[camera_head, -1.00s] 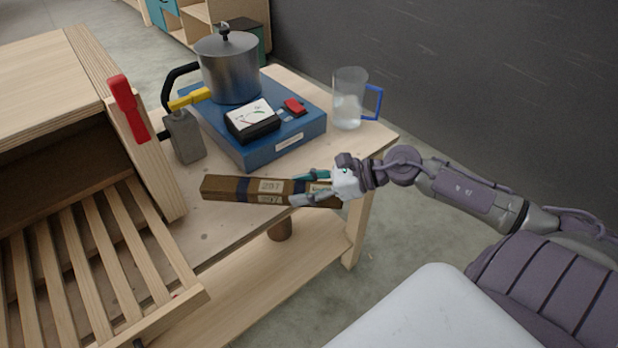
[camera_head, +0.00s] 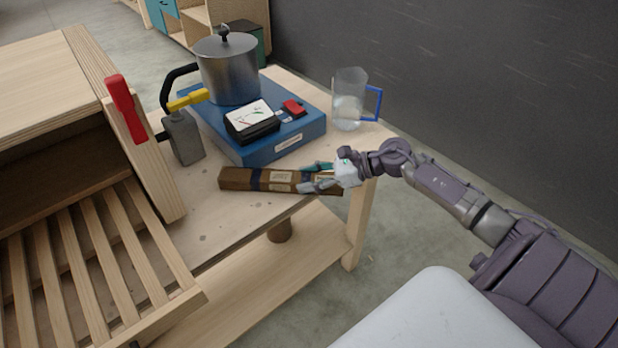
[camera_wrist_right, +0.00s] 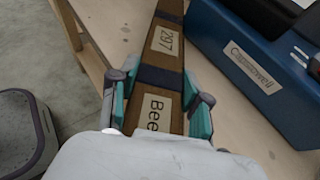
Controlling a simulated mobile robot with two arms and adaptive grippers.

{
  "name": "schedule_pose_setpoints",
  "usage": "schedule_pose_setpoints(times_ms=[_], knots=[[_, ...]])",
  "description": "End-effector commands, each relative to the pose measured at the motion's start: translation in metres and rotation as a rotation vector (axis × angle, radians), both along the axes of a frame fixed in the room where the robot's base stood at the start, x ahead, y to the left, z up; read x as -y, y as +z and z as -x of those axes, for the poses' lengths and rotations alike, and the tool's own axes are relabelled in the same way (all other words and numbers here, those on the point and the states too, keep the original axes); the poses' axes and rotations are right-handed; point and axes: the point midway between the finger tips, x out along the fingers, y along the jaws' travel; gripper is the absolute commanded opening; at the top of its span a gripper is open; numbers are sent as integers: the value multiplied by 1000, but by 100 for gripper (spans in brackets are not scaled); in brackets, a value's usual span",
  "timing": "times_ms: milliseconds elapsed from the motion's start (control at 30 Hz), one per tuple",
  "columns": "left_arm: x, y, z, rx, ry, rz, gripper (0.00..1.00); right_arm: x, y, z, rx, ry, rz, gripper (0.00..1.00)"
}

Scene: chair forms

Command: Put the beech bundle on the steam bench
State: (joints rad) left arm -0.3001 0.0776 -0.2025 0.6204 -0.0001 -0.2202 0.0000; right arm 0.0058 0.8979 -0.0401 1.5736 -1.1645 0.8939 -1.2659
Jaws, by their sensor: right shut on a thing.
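The beech bundle (camera_head: 240,178) is a brown wooden bar with dark bands and paper labels. My right gripper (camera_head: 318,178) is shut on its right end, with teal-padded fingers on either side. The bundle lies level at the front right edge of the steam bench (camera_head: 215,215); whether it touches the top I cannot tell. In the right wrist view the bundle (camera_wrist_right: 166,75) runs away from between the fingers (camera_wrist_right: 160,105), its labels facing up. My left gripper is not in view.
A blue steam generator (camera_head: 255,148) with a gauge and a metal pot (camera_head: 228,72) stands behind the bundle. A clear jug (camera_head: 348,100) with a blue handle is at the back right. A wooden box (camera_head: 60,75) with a slatted rack (camera_head: 90,260) stands at left.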

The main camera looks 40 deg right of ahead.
Motion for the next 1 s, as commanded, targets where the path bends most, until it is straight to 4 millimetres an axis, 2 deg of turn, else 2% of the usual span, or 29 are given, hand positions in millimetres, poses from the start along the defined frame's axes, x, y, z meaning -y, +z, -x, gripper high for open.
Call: schedule_pose_setpoints(times_ms=[67,100,233,633,767,1000], knots=[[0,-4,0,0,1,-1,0,0,-3,0,2,-1,-1,0],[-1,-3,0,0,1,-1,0,0,-3,0,0,0,0,52],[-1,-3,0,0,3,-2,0,0,-2,0,-1,0,0,72],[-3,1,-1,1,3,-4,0,2,2,2,-2,-1,1,72],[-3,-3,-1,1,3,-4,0,17,6,15,-4,-2,3,72],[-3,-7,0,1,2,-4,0,54,27,46,-6,-3,1,72]])
